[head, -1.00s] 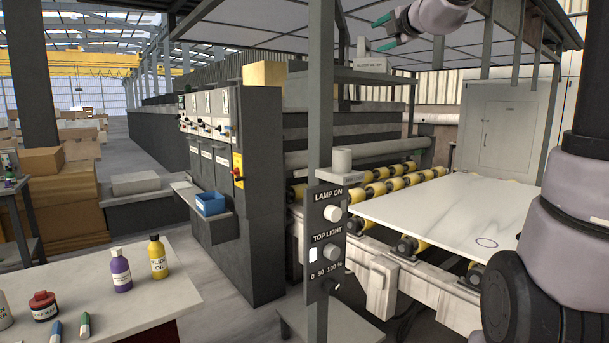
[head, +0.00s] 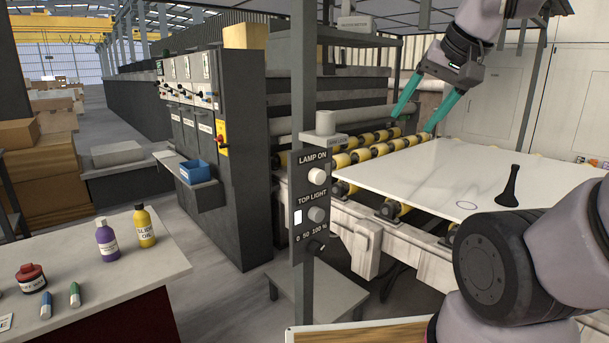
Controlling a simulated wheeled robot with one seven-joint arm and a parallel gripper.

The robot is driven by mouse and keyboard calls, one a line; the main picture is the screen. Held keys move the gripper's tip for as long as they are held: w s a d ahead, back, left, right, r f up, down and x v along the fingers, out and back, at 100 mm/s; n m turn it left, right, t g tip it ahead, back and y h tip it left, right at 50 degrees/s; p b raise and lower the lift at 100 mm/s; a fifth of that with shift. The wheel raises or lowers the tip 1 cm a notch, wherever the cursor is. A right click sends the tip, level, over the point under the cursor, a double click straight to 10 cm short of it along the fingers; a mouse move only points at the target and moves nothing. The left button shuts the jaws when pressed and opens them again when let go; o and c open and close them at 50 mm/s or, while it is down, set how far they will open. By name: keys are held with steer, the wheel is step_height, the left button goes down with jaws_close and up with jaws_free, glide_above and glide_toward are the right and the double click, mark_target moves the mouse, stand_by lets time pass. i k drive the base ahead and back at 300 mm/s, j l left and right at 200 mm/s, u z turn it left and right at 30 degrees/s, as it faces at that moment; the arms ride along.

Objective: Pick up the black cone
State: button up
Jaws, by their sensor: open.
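The slab lies on yellow rollers (head: 390,210). A grey post with a lamp panel (head: 313,200) stands left of the slab. A bench with a yellow bottle (head: 145,227) and a purple bottle (head: 108,237) is at the left. The slab around the cone is clear.

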mark_target(508, 199)
steer(key=z, duration=1.35)
